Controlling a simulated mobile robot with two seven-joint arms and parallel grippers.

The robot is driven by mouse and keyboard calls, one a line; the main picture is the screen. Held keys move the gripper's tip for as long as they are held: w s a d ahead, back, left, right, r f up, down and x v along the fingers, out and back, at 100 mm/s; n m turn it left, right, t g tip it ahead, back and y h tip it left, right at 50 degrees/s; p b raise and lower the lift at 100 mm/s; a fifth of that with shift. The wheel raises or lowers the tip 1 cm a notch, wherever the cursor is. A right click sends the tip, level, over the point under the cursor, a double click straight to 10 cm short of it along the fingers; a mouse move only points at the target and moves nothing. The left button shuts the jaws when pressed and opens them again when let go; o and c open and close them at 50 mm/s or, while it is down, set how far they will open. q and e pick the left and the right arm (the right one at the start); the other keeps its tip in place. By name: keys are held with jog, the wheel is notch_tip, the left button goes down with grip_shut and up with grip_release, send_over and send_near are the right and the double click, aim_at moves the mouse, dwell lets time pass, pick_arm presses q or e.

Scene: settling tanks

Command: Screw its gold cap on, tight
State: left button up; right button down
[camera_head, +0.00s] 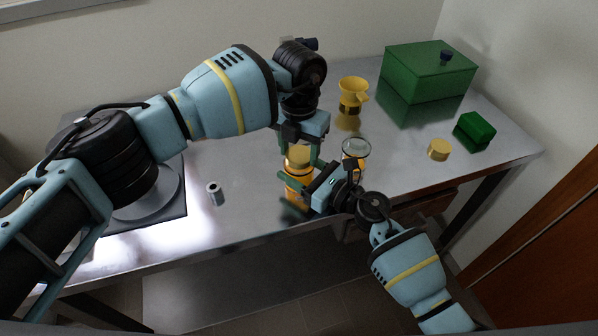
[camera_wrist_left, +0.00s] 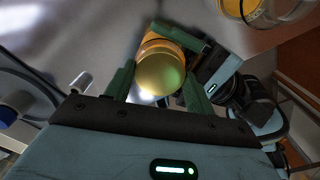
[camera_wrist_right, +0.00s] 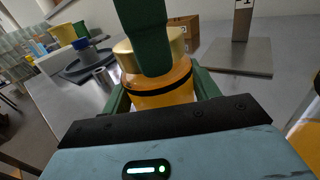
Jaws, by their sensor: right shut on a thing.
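The jar (camera_head: 297,183) stands on the metal table, amber inside with a dark band, as the right wrist view (camera_wrist_right: 160,98) shows. Its gold cap (camera_wrist_left: 160,76) sits on its top; the right wrist view shows its side (camera_wrist_right: 125,56). Whether it is tight cannot be seen. My right gripper (camera_wrist_right: 160,90) is shut on the jar's body from the front right. My left gripper (camera_head: 299,158) points down over the cap, its green fingers on either side of it. It looks open, with a slight gap around the cap. One left finger hides part of cap and jar in the right wrist view.
A glass jar (camera_head: 356,149) stands close at right. A small metal cylinder (camera_head: 215,193) stands left on clear table.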

pick_arm(q)
jog(key=c, duration=0.5)
jog(key=shift+c, duration=0.2)
jog(key=o, duration=1.2)
jog(key=shift+c, duration=0.2)
jog(key=shift+r, duration=0.1)
notch_tip(320, 180, up, 12)
pick_arm(e)
jog(key=shift+c, duration=1.5)
grip_release()
